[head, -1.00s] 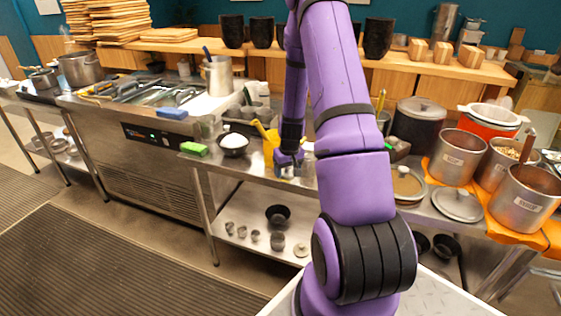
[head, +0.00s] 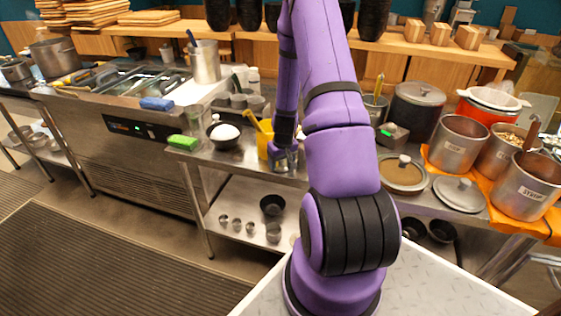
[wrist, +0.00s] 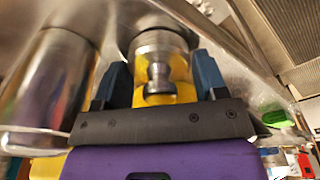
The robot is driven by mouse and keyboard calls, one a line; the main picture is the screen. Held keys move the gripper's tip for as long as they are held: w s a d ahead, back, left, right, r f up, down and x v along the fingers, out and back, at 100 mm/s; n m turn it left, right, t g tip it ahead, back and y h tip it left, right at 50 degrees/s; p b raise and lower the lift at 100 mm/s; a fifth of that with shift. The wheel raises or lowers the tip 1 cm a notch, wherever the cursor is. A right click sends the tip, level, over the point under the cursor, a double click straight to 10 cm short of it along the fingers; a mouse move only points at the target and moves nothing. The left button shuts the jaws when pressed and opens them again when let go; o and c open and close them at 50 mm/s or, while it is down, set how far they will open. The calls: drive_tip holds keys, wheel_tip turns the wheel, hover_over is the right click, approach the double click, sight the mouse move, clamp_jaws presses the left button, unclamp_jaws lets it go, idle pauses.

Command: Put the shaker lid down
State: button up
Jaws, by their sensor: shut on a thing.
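In the wrist view my gripper (wrist: 160,78) has its two blue fingers on either side of the shaker lid (wrist: 158,48), a small metal cap with a rounded knob toward the camera. The gripper is shut on it. A tall shiny metal cylinder (wrist: 48,85), which looks like the shaker body, stands to the left, apart from the lid. In the head view my gripper (head: 284,160) is low over the steel counter, beside a yellow container (head: 264,140). The lid is too small and covered to make out there. I cannot tell whether it touches the counter.
A black bowl with a white ball (head: 224,134) and a green sponge (head: 184,142) are left of the gripper. My arm hides the counter just to its right. Farther right are a lidded pan (head: 403,174), a loose pot lid (head: 459,194) and steel pots (head: 458,142).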

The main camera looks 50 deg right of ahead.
sight(283, 166)
drive_tip(key=shift+f, duration=0.1)
drive_tip(key=o, duration=0.4)
wheel_tip(283, 166, up, 12)
drive_tip(key=s, duration=0.2)
drive_tip(key=a+r+n+t, duration=0.2)
drive_tip(key=a+r, duration=1.5)
drive_tip(key=r, duration=0.3)
drive_tip(key=s+a+r+n, duration=0.1)
drive_tip(key=s+a+r, duration=0.5)
drive_tip(key=s+a, duration=0.1)
drive_tip(key=s+a+r+n+t, duration=0.1)
drive_tip(key=s+a+r, duration=0.4)
drive_tip(key=s+a, duration=0.2)
drive_tip(key=s, duration=0.2)
drive_tip(key=shift+s+r+t+y, duration=0.3)
drive_tip(key=shift+s+r+y, duration=0.05)
drive_tip(key=shift+s+y, duration=0.05)
